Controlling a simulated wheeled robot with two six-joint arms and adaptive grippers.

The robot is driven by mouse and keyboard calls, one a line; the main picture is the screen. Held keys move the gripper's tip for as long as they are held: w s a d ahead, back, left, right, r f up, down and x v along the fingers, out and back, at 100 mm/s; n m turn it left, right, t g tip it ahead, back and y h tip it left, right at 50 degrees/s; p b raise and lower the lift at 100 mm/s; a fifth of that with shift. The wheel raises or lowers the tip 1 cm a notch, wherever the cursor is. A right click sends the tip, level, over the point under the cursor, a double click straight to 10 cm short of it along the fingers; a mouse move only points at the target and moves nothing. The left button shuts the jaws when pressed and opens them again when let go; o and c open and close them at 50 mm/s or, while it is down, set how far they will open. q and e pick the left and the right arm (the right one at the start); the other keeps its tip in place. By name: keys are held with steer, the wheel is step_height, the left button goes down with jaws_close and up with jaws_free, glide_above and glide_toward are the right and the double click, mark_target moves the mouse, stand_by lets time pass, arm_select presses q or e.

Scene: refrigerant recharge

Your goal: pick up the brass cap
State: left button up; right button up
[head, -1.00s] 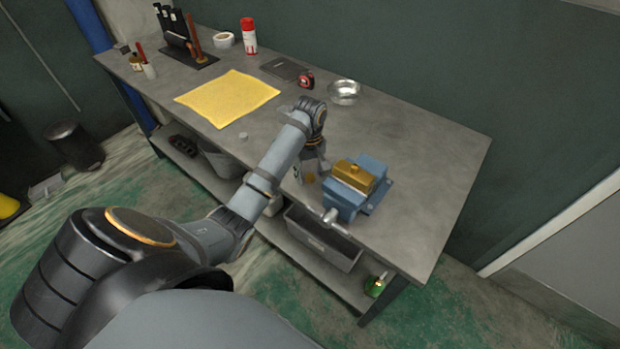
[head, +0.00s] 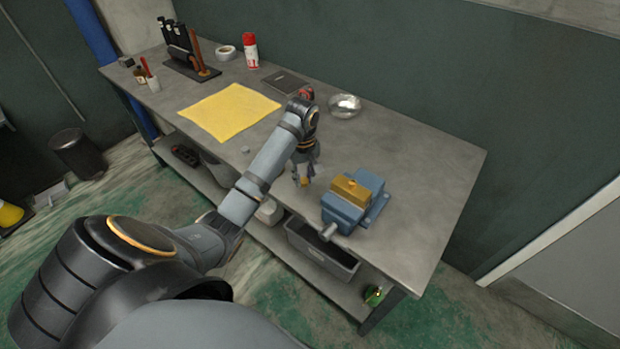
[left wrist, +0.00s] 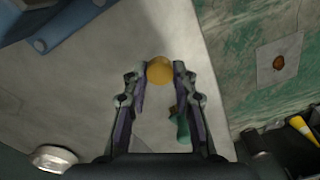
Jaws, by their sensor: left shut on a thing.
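The brass cap (head: 304,182) is a small golden round piece at the tips of my left gripper (head: 305,176), over the bench's front part, left of the vise. In the left wrist view the cap (left wrist: 160,70) sits between the two fingertips (left wrist: 162,72), which are shut on it. I cannot tell exactly how far it is above the bench. A small green item (left wrist: 183,128) shows by the right finger in that view; I cannot tell what it is. My right gripper is not in view.
A blue vise (head: 346,208) holding a brass block (head: 352,190) stands right of the gripper. A yellow cloth (head: 229,110), a metal bowl (head: 345,106) and a small grey piece (head: 245,150) lie on the bench. The bench's right end is clear.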

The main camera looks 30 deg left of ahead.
arm_select(q)
steer(key=s+a+r, duration=0.8)
steer(key=s, duration=0.1)
steer(key=shift+a+p, duration=0.2)
steer(key=shift+p, duration=0.15)
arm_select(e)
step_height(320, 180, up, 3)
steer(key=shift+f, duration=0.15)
